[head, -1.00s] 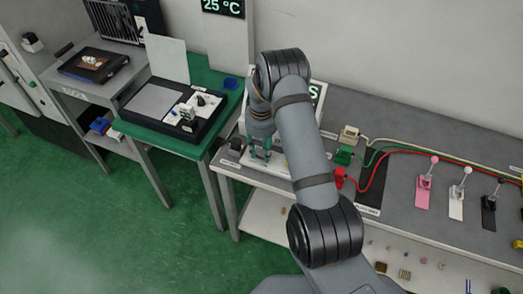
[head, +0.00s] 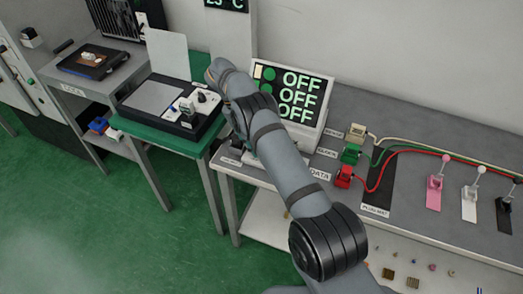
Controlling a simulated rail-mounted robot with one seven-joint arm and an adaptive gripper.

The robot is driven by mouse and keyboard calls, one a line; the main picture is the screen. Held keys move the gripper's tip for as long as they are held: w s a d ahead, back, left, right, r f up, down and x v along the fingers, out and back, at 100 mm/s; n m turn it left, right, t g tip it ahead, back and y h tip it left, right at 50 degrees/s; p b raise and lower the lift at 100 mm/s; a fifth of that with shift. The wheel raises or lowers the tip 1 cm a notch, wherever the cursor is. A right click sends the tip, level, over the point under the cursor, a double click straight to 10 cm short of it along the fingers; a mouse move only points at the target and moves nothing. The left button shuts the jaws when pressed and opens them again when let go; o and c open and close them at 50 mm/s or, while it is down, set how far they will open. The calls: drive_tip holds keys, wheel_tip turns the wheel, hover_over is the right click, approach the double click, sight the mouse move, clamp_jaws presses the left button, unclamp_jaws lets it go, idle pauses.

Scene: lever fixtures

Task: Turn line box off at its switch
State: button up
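A white box with a tilted dark screen (head: 299,98) stands at the back left of the grey bench. The screen reads OFF in three rows, with a green round mark at its upper left. I cannot tell for sure that this is the line box. Its lower left front is behind my arm, and no switch on it shows clearly. My arm reaches across in front of the box, with its wrist up and to the left, above the gap between the two benches. The fingers of my gripper are hidden behind the arm.
Cream (head: 355,132), green (head: 350,153) and red (head: 343,176) plugs with cables stand right of the box. Pink (head: 435,192), white (head: 470,203) and black (head: 503,215) levers stand farther right. A black device (head: 176,105) sits on the green-topped bench at left.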

idle(0.3)
drive_tip(key=o, duration=1.1)
drive_tip(key=shift+o, duration=0.4)
drive_tip(key=shift+d+r+p, duration=0.1)
drive_tip(key=shift+r+p, duration=0.05)
drive_tip(key=shift+p, duration=0.3)
